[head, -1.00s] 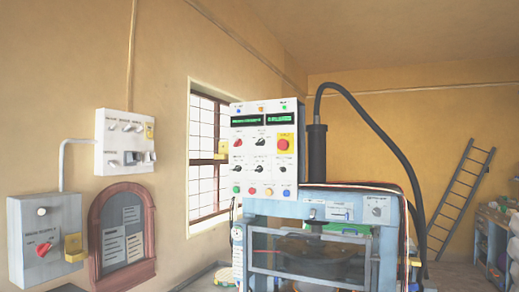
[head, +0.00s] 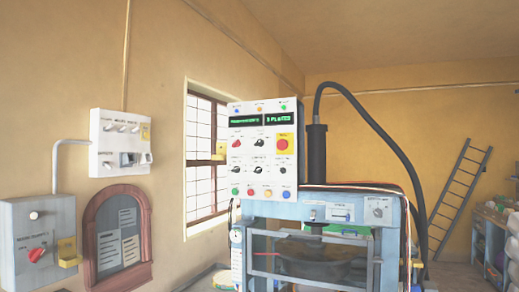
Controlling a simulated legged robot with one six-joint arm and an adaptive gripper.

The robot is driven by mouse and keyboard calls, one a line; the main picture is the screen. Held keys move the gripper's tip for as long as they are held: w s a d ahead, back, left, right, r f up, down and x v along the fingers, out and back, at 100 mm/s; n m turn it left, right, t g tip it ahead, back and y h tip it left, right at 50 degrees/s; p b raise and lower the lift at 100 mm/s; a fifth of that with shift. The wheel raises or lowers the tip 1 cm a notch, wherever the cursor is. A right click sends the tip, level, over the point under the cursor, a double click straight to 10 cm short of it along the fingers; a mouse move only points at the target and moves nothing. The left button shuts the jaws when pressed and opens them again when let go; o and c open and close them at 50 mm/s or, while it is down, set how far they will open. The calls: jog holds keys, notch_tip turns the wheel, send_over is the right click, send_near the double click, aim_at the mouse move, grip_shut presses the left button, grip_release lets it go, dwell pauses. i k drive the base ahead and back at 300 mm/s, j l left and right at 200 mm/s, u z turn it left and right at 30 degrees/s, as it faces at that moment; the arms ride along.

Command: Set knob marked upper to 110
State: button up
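The white control panel (head: 263,150) of the press stands upright at the middle of the head view. It carries two green-lit displays (head: 260,120), a red knob (head: 237,144), a black knob (head: 259,143), a large red button on yellow (head: 283,144), and a lower row of small dark knobs (head: 260,169). The labels beside the knobs are too small to read, so I cannot tell which one is marked upper or its setting. Another round knob (head: 377,211) sits on the blue press frame (head: 341,210). My gripper is not in view.
On the left wall hang a white switch box (head: 121,142), a grey box (head: 40,240) with a red knob (head: 37,254), and a wooden-framed notice board (head: 118,235). A thick black hose (head: 385,130) arcs over the press. A ladder (head: 459,195) leans at the back right.

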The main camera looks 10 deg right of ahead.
aim_at(236, 170)
jog(key=i, duration=0.9)
